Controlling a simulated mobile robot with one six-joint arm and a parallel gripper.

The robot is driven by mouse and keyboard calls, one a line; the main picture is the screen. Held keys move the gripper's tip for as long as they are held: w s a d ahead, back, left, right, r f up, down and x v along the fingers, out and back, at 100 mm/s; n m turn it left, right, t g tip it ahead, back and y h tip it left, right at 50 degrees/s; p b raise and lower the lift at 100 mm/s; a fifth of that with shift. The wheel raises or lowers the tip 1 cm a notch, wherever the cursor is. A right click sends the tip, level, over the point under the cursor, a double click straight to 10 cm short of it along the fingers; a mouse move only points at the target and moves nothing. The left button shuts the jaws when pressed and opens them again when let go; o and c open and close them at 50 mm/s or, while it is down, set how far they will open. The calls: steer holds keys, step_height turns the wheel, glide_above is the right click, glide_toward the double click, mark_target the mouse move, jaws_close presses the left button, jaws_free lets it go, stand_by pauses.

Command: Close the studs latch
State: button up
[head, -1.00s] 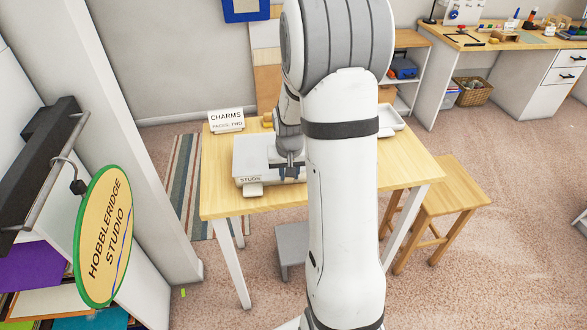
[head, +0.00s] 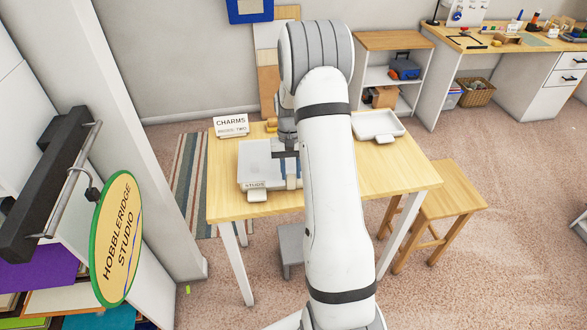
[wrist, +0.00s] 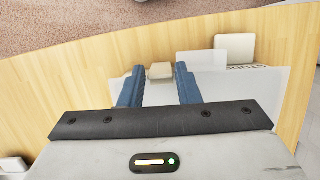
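The pale studs box (head: 256,160) lies on the wooden table, its STUDS label (head: 256,184) on the front edge. A pale latch tab (head: 257,195) juts out in front below the label. In the wrist view the label (wrist: 245,68) appears upside down beside that tab (wrist: 235,47). A second, smaller pale block (wrist: 160,72) shows between my fingertips; I cannot tell whether they touch it. My gripper (wrist: 160,78) is open, its blue fingers apart, over the box's right part. In the head view my arm partly hides the gripper (head: 291,182) and the box's right end.
A CHARMS sign (head: 231,126) stands at the table's back left. A white tray (head: 380,125) is at the back right. A stool (head: 448,190) stands right of the table, and a grey step (head: 290,243) is below it. The table front is clear.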

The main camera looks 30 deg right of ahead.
steer(key=o, duration=0.4)
steer(key=shift+w, duration=0.1)
steer(key=shift+c, duration=0.2)
steer(key=shift+w+r, duration=0.2)
steer(key=b+v, duration=0.1)
steer(key=v, duration=0.6)
steer(key=shift+r+b, duration=0.2)
steer(key=shift+b, duration=0.2)
steer(key=shift+s+r, duration=0.1)
